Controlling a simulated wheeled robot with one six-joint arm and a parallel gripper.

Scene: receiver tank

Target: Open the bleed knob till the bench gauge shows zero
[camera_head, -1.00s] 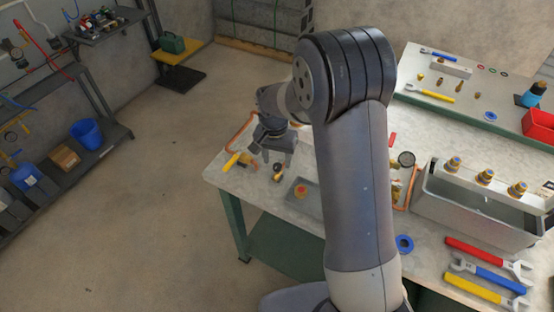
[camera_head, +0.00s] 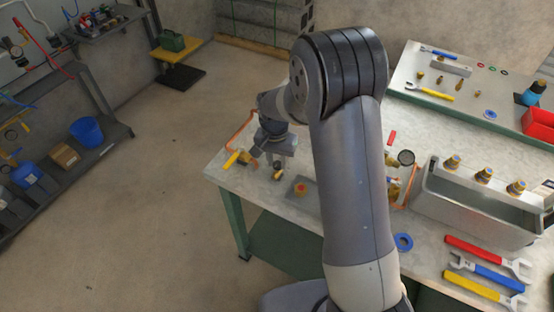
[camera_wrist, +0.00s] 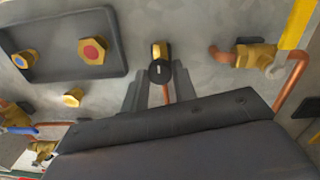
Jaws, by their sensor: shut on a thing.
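The bleed knob (camera_wrist: 159,71) is black and round with a white mark, on a brass body (camera_wrist: 160,50), in the middle of the wrist view. My gripper (camera_wrist: 160,80) has one finger on each side of the knob and is shut on it. In the head view my gripper (camera_head: 277,165) is low over the bench's left end, and the knob is hard to make out there. A round dark gauge (camera_head: 406,157) stands on the bench right of my arm; its reading is too small to tell.
A yellow-handled brass valve (camera_head: 233,159) on copper pipe is left of my gripper. A grey tray (camera_wrist: 60,72) with brass fittings lies beside the knob. A metal bin (camera_head: 470,215) and several wrenches (camera_head: 485,270) are at the right. The floor (camera_head: 120,220) at left is clear.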

